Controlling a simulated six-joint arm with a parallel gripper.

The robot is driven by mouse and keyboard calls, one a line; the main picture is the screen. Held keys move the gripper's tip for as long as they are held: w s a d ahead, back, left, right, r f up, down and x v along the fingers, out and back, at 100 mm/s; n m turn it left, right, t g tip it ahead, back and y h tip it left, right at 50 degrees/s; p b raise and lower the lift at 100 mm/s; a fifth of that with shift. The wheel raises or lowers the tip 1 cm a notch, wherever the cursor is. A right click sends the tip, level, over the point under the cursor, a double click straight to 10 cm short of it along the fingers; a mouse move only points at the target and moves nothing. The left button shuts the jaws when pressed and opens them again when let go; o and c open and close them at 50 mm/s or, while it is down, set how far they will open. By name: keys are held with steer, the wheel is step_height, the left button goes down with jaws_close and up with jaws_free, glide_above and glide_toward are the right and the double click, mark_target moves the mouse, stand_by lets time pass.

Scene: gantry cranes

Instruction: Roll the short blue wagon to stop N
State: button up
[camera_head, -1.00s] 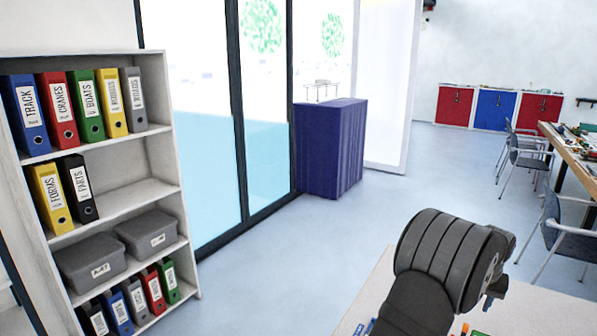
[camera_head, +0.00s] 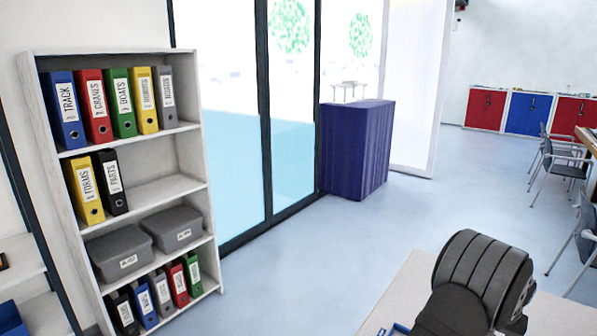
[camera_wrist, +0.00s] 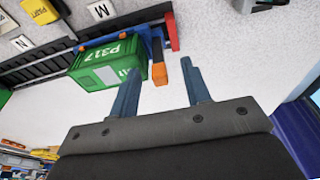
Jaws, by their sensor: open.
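My gripper (camera_wrist: 160,88) is open in the wrist view, with nothing between its two grey-blue fingers. A green container marked P317 (camera_wrist: 100,62) lies just beyond the left finger. A blue frame (camera_wrist: 152,32) runs along the container's far side, with an orange post (camera_wrist: 160,76) and a red end piece (camera_wrist: 172,32). I cannot tell whether this blue part is the short wagon. A white tag N (camera_wrist: 20,43) lies beside the dark track (camera_wrist: 40,70) at the left. The head view shows part of my arm but not my gripper.
A second white tag, M (camera_wrist: 100,10), lies farther along the track. A yellow piece (camera_wrist: 40,10) is at the upper left. The pale table (camera_wrist: 225,60) is clear right of the red end piece. In the head view, a shelf (camera_head: 150,190) with binders stands left.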

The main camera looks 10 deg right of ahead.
steer(key=c, duration=0.9)
steer(key=shift+s+d+r, duration=0.1)
steer(key=shift+s+d, duration=5.5)
steer(key=shift+d, duration=0.05)
steer(key=o, duration=0.8)
step_height(320, 180, up, 7)
steer(key=shift+f, duration=0.1)
